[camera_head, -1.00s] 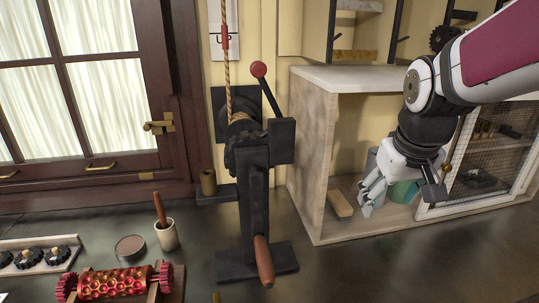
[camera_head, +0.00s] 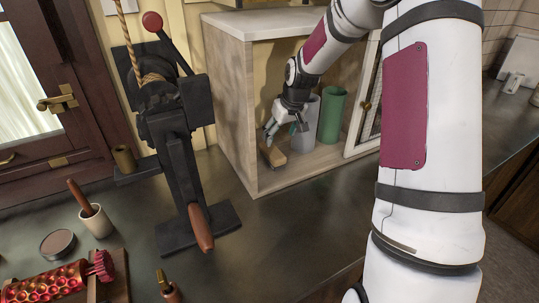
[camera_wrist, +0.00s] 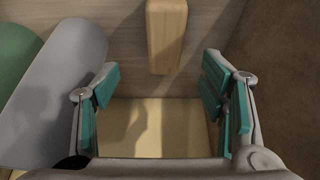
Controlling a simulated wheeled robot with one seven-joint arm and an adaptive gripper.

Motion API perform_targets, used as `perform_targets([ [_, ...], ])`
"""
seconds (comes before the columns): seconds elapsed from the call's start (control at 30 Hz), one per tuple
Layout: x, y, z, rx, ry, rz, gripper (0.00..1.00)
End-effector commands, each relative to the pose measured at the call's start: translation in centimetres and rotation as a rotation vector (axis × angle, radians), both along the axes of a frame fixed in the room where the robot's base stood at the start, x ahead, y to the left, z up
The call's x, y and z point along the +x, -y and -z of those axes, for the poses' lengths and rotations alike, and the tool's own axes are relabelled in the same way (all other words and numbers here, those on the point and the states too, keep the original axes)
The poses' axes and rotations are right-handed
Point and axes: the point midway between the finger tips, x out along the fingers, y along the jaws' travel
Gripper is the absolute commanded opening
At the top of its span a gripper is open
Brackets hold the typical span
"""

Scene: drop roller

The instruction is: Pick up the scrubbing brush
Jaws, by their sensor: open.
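The scrubbing brush (camera_head: 274,154) is a small tan wooden block on the floor of the open cabinet, near its left side. In the wrist view the brush (camera_wrist: 166,36) stands lengthwise at the top of the picture, ahead of the fingers and roughly centred between them. My gripper (camera_head: 285,130) is inside the cabinet, just above the brush. Its teal-padded fingers are spread wide in the wrist view (camera_wrist: 161,82), with nothing between them. Bristles cannot be made out.
A grey cylinder (camera_head: 308,117) and a green cylinder (camera_head: 332,112) stand right of the brush. The grey one (camera_wrist: 55,92) lies close to my left finger. The cabinet's left wall (camera_head: 228,100) and mesh door (camera_head: 368,118) flank the opening. A black winch (camera_head: 178,150) stands left.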

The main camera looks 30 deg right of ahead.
Motion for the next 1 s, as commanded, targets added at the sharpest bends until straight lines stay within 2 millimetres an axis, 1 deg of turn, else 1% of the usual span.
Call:
perform_targets([
  [0.03, 0.4, -0.1, 1.2, 0.002, -0.004, -0.002, 0.65],
  [0.2, 1.5, -0.1, 3.8, 0.001, -0.002, 0.0, 0.65],
  [0.3, 1.9, -0.1, 4.6, 0.001, -0.002, -0.001, 0.65],
  [0.47, 2.2, -0.2, 5.4, 0.0, -0.001, 0.0, 0.65],
  [0.67, 3.0, -0.9, 8.0, 0.001, -0.003, -0.001, 0.65],
  [0.8, 3.7, -0.8, 9.4, -0.001, -0.001, 0.0, 0.65],
  [0.9, 3.9, -0.8, 9.9, -0.001, 0.0, 0.0, 0.65],
  [1.0, 3.9, -0.8, 9.9, -0.001, 0.0, 0.001, 0.65],
])
